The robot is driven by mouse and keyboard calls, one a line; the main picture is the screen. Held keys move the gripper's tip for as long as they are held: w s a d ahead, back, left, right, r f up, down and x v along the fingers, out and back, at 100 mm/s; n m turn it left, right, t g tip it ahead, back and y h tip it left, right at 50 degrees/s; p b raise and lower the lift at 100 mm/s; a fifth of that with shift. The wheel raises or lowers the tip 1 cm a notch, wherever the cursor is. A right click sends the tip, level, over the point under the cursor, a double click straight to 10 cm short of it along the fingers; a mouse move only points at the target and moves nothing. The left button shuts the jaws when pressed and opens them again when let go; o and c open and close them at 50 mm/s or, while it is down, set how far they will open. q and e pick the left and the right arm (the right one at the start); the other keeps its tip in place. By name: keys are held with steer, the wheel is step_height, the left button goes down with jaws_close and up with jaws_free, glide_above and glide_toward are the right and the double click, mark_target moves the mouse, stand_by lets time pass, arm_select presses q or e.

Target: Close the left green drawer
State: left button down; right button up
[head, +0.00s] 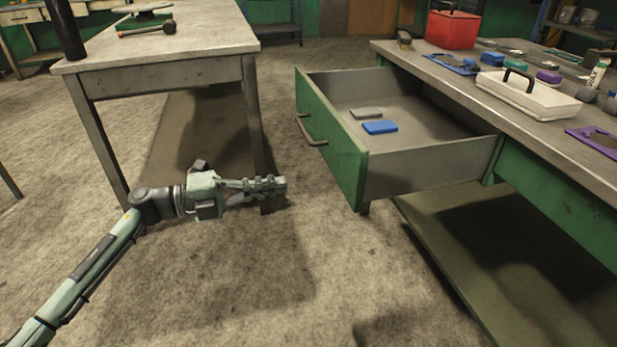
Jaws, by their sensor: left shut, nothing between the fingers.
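The green drawer (341,151) is pulled well out from under the workbench on the right. Its green front faces left and carries a metal handle (311,131). Inside the drawer lie a blue block (380,127) and a grey-green block (366,113). My left gripper (283,185) is shut and empty. It points right and appears in the picture to the left of and a little below the drawer front, apart from it. My right gripper is not in view.
The workbench top (463,84) bears a red box (452,29), a white case with a handle (528,96) and several small items. Another table (160,53) with a hammer (148,29) stands at the left. Bare floor (300,270) lies between and in front.

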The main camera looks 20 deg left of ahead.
arm_select(q)
steer(key=p, duration=0.1)
glide_toward(350, 173)
steer(key=x, duration=0.5)
steer(key=shift+d+r, duration=0.1)
steer(key=shift+d, duration=0.1)
steer(key=shift+w+d, duration=0.45)
steer(key=shift+d, duration=0.15)
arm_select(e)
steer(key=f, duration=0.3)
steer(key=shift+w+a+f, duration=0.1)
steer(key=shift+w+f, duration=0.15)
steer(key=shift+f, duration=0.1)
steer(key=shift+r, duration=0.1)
